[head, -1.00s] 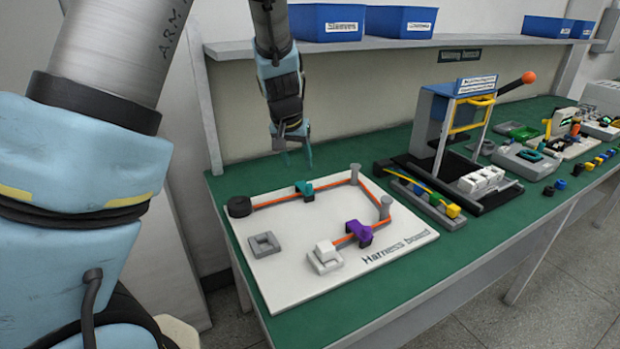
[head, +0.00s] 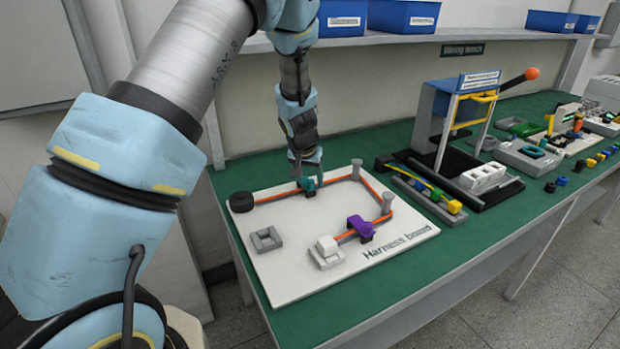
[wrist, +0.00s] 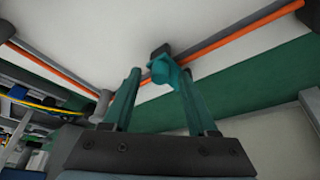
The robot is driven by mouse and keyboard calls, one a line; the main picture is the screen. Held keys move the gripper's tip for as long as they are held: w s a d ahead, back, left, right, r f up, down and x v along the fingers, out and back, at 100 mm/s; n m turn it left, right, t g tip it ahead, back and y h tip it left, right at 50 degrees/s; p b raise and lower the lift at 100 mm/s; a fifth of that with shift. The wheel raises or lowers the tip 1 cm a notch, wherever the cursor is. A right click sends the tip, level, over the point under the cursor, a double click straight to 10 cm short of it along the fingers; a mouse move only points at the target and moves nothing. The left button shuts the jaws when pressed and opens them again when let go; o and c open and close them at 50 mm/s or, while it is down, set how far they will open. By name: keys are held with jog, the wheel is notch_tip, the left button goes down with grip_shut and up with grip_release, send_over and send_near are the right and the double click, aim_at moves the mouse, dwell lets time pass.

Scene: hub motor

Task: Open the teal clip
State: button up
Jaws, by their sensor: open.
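The teal clip (head: 309,184) sits on the orange cable (head: 275,197) on the white harness board (head: 300,275), toward its back edge. In the wrist view the teal clip (wrist: 167,70) shows between and just beyond the two teal fingers. My gripper (head: 308,176) is right over the clip, pointing down, with its fingers apart. In the wrist view my gripper (wrist: 158,85) is open, its fingertips one on each side of the clip. I cannot tell whether a finger touches it. In the head view the fingers partly hide the clip.
A purple clip (head: 360,228) holds the cable nearer the front. Grey posts (head: 387,202) guide the cable, and a black round piece (head: 241,202) stands at its left end. A press (head: 450,125) stands to the right. A shelf with blue bins (head: 403,17) is above.

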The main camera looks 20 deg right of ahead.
jog(key=shift+c, duration=0.3)
grip_shut()
dwell(1.1)
